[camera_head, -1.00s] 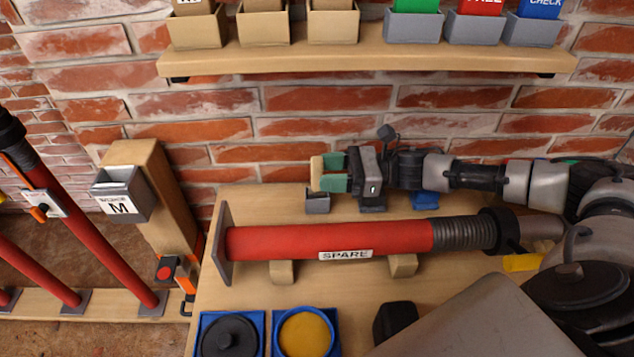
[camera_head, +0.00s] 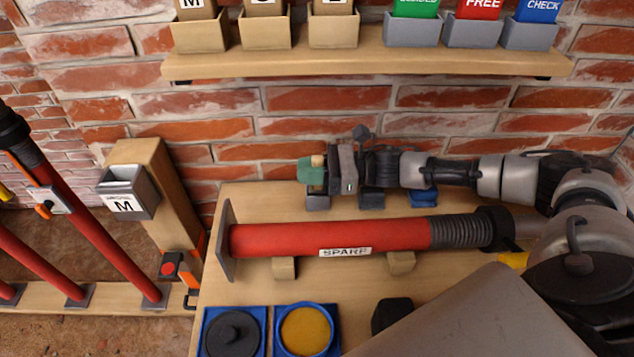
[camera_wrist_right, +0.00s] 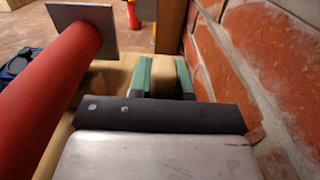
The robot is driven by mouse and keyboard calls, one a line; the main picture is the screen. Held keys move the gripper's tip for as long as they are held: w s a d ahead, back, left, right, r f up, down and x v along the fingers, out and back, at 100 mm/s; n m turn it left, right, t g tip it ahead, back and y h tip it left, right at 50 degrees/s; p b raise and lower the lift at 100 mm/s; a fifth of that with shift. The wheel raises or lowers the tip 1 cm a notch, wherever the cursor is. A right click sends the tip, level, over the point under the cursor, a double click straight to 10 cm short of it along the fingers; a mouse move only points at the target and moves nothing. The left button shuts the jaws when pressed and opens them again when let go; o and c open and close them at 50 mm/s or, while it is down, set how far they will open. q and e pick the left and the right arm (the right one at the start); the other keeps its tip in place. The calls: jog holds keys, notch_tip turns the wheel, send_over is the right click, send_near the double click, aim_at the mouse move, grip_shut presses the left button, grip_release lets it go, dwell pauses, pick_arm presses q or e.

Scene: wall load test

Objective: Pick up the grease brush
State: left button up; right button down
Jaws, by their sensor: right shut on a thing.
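My right gripper (camera_head: 312,171) is at the back of the bench, close to the brick wall, with green fingers. It is shut on a light wooden piece (camera_head: 318,160), which looks like the grease brush's handle; its top shows above the fingers. In the right wrist view the wooden piece (camera_wrist_right: 163,75) shows between the green fingers (camera_wrist_right: 164,78). A small grey holder (camera_head: 317,202) stands right below the fingers. The brush's lower end is hidden, so I cannot tell if it is still in the holder. My left gripper is out of view.
A red tube marked SPARE (camera_head: 310,239) lies on wooden cradles in front of the gripper. Blue trays (camera_head: 236,312) sit at the bench's front. A shelf (camera_head: 365,64) with several bins hangs above. The brick wall is close behind my right arm.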

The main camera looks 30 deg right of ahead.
aim_at(309, 188)
jog(key=shift+r, duration=0.1)
notch_tip(309, 188, up, 10)
jog(key=b, duration=0.1)
dwell(0.3)
jog(key=shift+w+a, duration=0.1)
dwell(0.5)
